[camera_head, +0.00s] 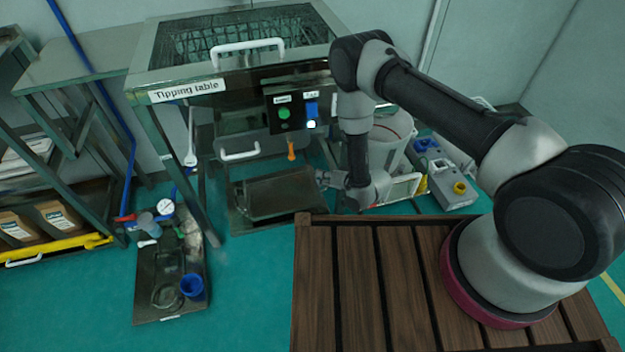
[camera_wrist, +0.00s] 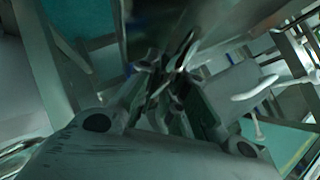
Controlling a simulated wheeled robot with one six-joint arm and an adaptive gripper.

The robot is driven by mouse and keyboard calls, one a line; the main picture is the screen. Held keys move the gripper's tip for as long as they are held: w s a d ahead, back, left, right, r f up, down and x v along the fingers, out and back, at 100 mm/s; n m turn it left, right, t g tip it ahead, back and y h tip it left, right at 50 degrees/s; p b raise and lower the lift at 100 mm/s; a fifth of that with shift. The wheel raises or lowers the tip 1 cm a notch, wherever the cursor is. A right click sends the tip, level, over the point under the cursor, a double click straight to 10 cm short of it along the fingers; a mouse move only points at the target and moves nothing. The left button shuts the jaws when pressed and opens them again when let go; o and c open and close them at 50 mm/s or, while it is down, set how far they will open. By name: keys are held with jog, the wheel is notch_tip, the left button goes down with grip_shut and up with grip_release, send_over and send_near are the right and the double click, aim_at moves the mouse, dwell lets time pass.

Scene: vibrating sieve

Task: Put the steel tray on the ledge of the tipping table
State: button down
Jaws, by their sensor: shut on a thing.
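The steel tray (camera_head: 270,196) is a dark, shiny, flat rectangle with a raised rim. In the head view it is in front of and below the tipping table (camera_head: 190,85), which has a labelled front edge and a mesh top. My gripper (camera_head: 326,179) is at the tray's right edge and is shut on it. In the wrist view the fingers (camera_wrist: 170,95) meet at a dark reflective surface, likely the tray (camera_wrist: 210,18). The exact grip is blurred and partly hidden. I cannot tell which part is the ledge, or whether the tray touches anything beneath.
A control box (camera_head: 290,112) with green and blue buttons and an orange handle (camera_head: 291,150) are above the tray. A second tray (camera_head: 147,300) with cups is at lower left. A white bucket (camera_head: 392,135) and grey devices (camera_head: 445,180) are at right. Slatted wood (camera_head: 345,290) is in front.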

aim_at(313, 173)
jog(key=w+a, duration=0.2)
jog(key=shift+w+a, duration=0.2)
jog(key=shift+a, duration=0.15)
jog(key=shift+w+a, duration=0.3)
jog(key=shift+a, duration=0.15)
jog(key=shift+d+f, duration=0.1)
jog(key=shift+f, duration=1.75)
jog(key=shift+f, duration=0.25)
jog(key=c, duration=1.5)
grip_release()
jog(key=shift+r, duration=0.1)
